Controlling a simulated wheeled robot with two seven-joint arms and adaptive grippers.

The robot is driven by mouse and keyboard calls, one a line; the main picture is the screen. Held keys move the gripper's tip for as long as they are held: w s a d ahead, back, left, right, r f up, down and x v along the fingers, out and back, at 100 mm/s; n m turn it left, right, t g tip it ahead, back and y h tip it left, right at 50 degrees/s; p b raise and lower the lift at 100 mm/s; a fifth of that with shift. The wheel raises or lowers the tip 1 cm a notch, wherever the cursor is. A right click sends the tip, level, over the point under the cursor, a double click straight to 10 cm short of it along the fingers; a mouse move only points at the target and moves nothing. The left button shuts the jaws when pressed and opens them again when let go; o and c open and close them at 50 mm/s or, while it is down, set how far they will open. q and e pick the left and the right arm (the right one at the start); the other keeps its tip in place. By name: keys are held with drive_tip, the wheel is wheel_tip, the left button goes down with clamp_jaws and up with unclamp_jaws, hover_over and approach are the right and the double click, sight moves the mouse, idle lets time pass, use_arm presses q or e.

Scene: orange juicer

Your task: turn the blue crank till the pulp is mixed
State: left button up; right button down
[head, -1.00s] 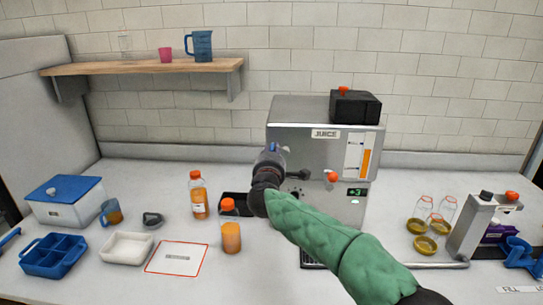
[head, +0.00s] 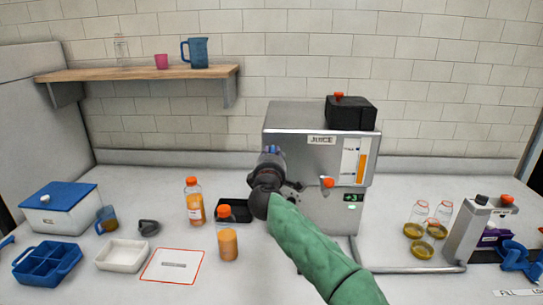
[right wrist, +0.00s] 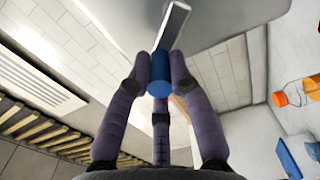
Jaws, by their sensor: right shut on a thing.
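The steel juicer (head: 300,130), labelled JUICE, stands in the middle of the counter. My right gripper (head: 270,160) is at its left front side, its arm in a green sleeve coming from below. In the right wrist view, the fingers close around the blue crank handle (right wrist: 160,75), joined to a flat metal crank arm (right wrist: 172,28). In the head view a bit of blue (head: 271,150) shows at the fingertips; the gripper hides most of the crank. The panel on the juicer's front has an orange level bar (head: 362,165) and a small green display.
Two orange juice bottles (head: 194,202) (head: 227,236) and a black tray (head: 236,209) stand left of the juicer. A white tray (head: 122,255) and blue divided box (head: 46,262) lie further left. Jars (head: 418,215) and a grey stand (head: 478,232) are at right.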

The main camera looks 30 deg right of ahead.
sight(273, 151)
drive_tip(key=shift+s+d+r, duration=0.1)
drive_tip(key=shift+d+r, duration=0.05)
drive_tip(key=shift+r, duration=0.25)
drive_tip(key=c, duration=1.1)
unclamp_jaws()
drive_tip(key=shift+f, duration=0.15)
wheel_tip(273, 151, up, 10)
